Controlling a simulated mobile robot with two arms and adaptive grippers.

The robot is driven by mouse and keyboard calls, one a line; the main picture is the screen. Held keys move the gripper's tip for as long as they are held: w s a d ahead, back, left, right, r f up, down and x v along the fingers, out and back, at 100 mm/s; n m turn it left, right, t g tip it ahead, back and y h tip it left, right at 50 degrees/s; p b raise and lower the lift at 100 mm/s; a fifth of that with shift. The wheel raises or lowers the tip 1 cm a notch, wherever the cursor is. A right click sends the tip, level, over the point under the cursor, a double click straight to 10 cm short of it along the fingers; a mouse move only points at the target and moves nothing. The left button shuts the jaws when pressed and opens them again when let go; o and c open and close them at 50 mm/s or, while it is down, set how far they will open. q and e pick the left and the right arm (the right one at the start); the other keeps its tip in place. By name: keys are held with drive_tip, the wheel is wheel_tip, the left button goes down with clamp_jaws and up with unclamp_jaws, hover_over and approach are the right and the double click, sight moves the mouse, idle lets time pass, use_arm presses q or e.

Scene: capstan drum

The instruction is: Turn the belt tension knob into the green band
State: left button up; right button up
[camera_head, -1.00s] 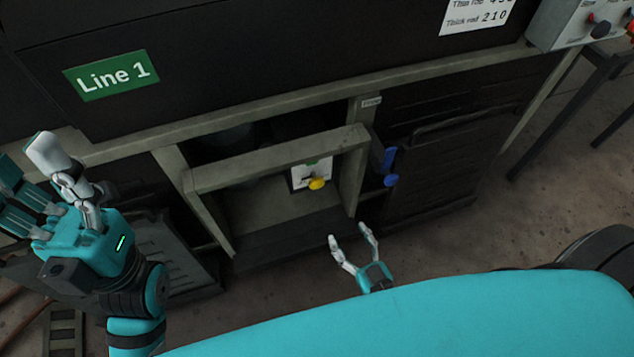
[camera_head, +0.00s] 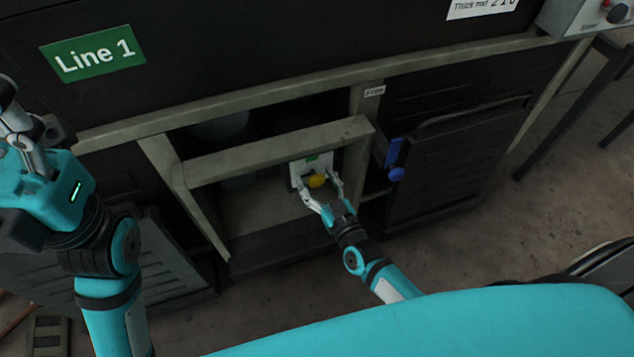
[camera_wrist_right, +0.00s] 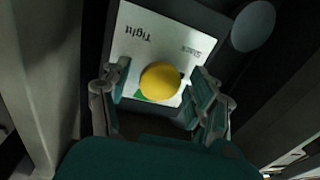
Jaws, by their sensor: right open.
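The yellow belt tension knob (camera_head: 317,181) sits on a white plate (camera_head: 299,169) inside the open bay under the machine. In the right wrist view the knob (camera_wrist_right: 160,81) stands in front of the plate (camera_wrist_right: 150,38), which reads "Tight" and "Slack". A bit of the green band (camera_wrist_right: 142,98) shows at the knob's lower left; the rest is hidden. My right gripper (camera_head: 320,190) is open, its fingers on either side of the knob; I cannot tell whether they touch it. My left gripper (camera_head: 18,125) is at the left edge, partly cut off, away from the bay.
A beige frame bar (camera_head: 275,152) crosses above the knob, with posts at both sides of the bay. A blue handle (camera_head: 396,160) stands right of the bay beside a dark door panel (camera_head: 450,155). The floor (camera_head: 470,245) in front is clear.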

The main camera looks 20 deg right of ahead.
drive_tip(key=shift+w, duration=0.1)
drive_tip(key=c, duration=1.2)
drive_tip(key=shift+m, duration=0.3)
drive_tip(key=m, duration=0.4)
drive_tip(key=shift+m+t, duration=0.3)
drive_tip(key=shift+m, duration=0.1)
drive_tip(key=m, duration=0.5)
drive_tip(key=m+t+h, duration=0.1)
drive_tip(key=m, duration=0.3)
drive_tip(key=shift+f+m, duration=0.1)
drive_tip(key=shift+m, duration=0.3)
drive_tip(key=m+h+b, duration=0.1)
drive_tip(key=m, duration=0.3)
drive_tip(key=shift+m, duration=0.6)
